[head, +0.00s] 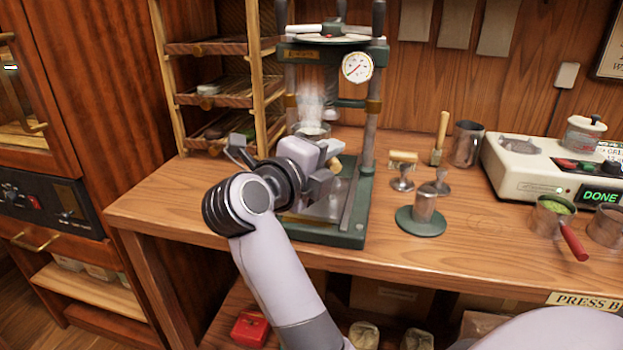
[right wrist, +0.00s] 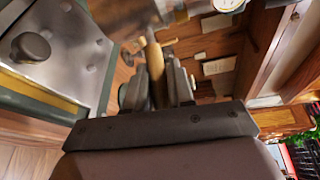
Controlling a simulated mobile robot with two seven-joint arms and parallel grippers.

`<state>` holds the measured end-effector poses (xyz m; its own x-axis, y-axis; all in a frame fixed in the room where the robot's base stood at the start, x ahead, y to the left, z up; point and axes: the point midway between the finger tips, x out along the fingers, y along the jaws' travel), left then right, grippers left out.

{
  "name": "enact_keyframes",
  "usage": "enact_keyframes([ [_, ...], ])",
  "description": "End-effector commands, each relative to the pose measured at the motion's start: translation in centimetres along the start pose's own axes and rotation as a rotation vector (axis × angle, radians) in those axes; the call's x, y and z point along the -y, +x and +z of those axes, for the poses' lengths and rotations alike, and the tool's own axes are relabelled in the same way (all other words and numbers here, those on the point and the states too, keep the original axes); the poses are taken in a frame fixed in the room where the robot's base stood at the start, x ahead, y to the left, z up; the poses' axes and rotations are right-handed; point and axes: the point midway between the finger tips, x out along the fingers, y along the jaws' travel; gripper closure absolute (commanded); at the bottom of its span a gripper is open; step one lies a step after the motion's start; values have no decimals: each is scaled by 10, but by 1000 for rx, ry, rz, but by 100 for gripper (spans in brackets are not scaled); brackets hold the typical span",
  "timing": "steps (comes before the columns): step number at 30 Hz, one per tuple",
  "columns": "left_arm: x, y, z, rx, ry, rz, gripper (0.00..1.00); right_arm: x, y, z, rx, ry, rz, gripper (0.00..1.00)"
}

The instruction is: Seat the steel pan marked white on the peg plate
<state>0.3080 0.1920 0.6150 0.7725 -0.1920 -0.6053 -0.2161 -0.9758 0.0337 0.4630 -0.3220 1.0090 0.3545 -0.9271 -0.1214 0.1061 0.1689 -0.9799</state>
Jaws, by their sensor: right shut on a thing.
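My right gripper (head: 322,165) is in front of the press. In the right wrist view its fingers (right wrist: 157,84) are shut on a pale wooden handle (right wrist: 155,60). The handle leads to a blurred steel pan (right wrist: 152,18), whose rim (head: 312,130) shows beyond the gripper in the head view, held above the press bed. No white mark can be made out. A grey plate (right wrist: 65,35) with a dark round peg (right wrist: 31,46) lies to the left in the wrist view, apart from the pan. In the head view my gripper covers part of this plate (head: 328,207). My left gripper is out of view.
The green press's gauge (head: 357,67) and posts stand close around my gripper. A wooden rack (head: 215,95) is at left. Small tampers (head: 402,180) and a green round stand (head: 421,222) are right of the press. A red-handled pan (head: 553,216) stands farther right.

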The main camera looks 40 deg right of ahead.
Motion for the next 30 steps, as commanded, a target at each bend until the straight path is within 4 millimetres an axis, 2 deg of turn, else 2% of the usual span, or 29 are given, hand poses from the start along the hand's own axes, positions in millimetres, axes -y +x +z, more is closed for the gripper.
enact_keyframes([
  [1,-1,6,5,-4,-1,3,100,-4,1,-1,-32,10,-8,100],
  [6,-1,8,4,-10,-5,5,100,-2,2,-3,-101,17,-21,100],
  [13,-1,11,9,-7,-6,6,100,-7,3,-5,-109,18,-24,100],
  [30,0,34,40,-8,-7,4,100,-47,8,-11,-107,17,-22,100],
])
